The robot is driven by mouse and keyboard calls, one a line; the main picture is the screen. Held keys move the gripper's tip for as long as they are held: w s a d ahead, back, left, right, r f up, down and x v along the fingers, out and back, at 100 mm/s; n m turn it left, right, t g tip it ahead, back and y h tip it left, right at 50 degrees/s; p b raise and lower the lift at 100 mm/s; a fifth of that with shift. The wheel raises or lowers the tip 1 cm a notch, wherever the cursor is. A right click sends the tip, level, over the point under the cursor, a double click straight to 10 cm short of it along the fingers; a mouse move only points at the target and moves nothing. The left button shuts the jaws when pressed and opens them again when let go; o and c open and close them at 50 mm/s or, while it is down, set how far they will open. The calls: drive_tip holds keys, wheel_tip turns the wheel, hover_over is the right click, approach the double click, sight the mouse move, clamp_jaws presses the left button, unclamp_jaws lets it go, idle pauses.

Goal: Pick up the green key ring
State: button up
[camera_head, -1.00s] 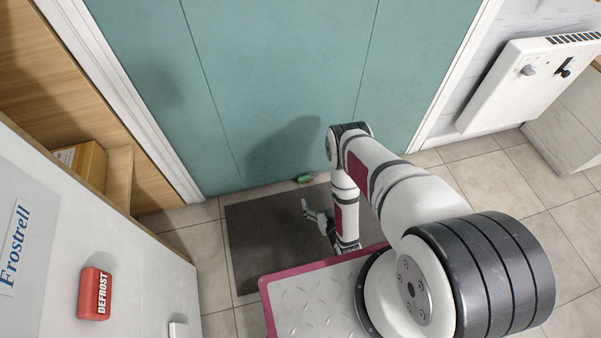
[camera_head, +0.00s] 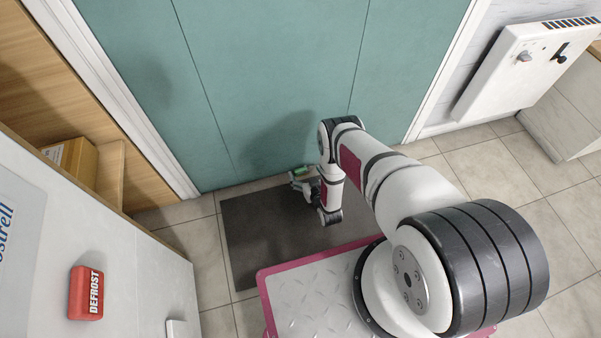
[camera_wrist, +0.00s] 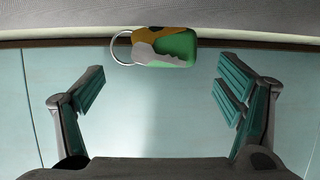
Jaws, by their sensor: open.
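The green key ring (camera_head: 301,171) lies on the floor at the foot of the teal door, by the far edge of the dark mat. In the wrist view the key ring (camera_wrist: 165,47) shows a green, orange and grey fob with a metal ring on its left side. My gripper (camera_head: 296,181) is close to it on the near side. In the wrist view my gripper (camera_wrist: 160,88) is open and empty, with one finger at each side. The key ring appears between the fingers' lines, beyond their tips, and not touching them.
The teal door (camera_head: 270,80) stands right behind the key ring. The dark mat (camera_head: 260,240) lies under my arm. A white fridge with a red defrost button (camera_head: 86,293) is at left, near a cardboard box (camera_head: 72,160). Tiled floor is free at right.

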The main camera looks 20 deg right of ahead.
drive_tip(key=shift+w+f, duration=0.25)
drive_tip(key=shift+w, duration=0.45)
drive_tip(key=c, duration=1.5)
drive_tip(key=shift+w+d+r, duration=0.1)
drive_tip(key=shift+w+r, duration=0.05)
drive_tip(key=shift+c, duration=0.9)
drive_tip(key=shift+w+r+p, duration=0.1)
drive_tip(key=shift+r+p, duration=0.35)
drive_tip(key=shift+r, duration=0.25)
drive_tip(key=shift+s+d+r+p, duration=0.1)
drive_tip(key=shift+s+r+p, duration=0.15)
drive_tip(key=shift+r+p, duration=0.35)
drive_tip(key=shift+s+r+p, duration=0.25)
drive_tip(key=shift+r+p, duration=0.2)
drive_tip(key=shift+r, duration=0.2)
drive_tip(key=s+d, duration=0.1)
drive_tip(key=s, duration=0.3)
drive_tip(key=s+d+b, duration=0.1)
drive_tip(key=s, duration=0.4)
drive_tip(key=s+d+b, duration=0.1)
drive_tip(key=s, duration=0.3)
drive_tip(key=shift+s+d+r, duration=0.2)
drive_tip(key=shift+d, duration=0.15)
drive_tip(key=shift+s+d+r+b, duration=0.1)
drive_tip(key=shift+s+b, duration=0.1)
drive_tip(key=shift+s, duration=0.2)
drive_tip(key=shift+s+d+r+b, duration=0.1)
drive_tip(key=shift+s+b, duration=0.1)
drive_tip(key=shift+s, duration=0.2)
